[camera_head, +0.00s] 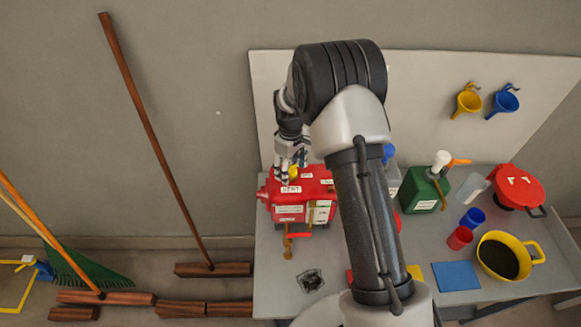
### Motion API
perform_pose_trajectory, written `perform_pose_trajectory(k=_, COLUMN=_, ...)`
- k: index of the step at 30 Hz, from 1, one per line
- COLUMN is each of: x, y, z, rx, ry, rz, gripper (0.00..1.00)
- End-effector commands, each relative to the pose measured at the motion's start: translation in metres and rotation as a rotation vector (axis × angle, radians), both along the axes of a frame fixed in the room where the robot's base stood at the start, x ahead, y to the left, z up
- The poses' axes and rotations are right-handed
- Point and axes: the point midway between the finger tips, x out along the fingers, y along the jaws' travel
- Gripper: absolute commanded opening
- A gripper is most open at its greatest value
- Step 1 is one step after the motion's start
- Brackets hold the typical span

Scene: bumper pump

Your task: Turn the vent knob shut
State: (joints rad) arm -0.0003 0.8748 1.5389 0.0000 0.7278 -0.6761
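A red tank (287,207) stands on the left part of the grey bench, with white labels on its front and top. One label (291,189) reads VENT. A small yellow knob (293,172) sits on top of the tank, just behind that label. My gripper (287,174) points down at the knob, with its fingers beside it and partly overlapping it. I cannot tell whether the fingers touch the knob or how far they are closed.
Right of my arm are a green container (423,190), a red lidded pot (517,187), red and blue cups, and a yellow jug (508,256) of dark liquid. Brooms and a rake lean at the left wall.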

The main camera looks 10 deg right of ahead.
Motion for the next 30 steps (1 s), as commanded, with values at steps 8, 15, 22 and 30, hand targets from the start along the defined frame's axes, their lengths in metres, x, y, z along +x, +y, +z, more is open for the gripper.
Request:
perform_pose_trajectory(k=8, x=0.0, y=0.0, z=0.0002, rx=0.0, ry=0.0, rz=0.0, gripper=0.39)
perform_pose_trajectory(k=15, x=0.0, y=0.0, z=0.0003, rx=0.0, ry=0.0, rz=0.0, gripper=0.24)
perform_pose_trajectory(k=22, x=0.0001, y=0.0, z=0.0001, rx=0.0, ry=0.0, rz=-0.022, gripper=0.24)
perform_pose_trajectory(k=30, x=0.0003, y=0.0, z=-0.0002, rx=0.0, ry=-0.001, rz=-0.157, gripper=0.24)
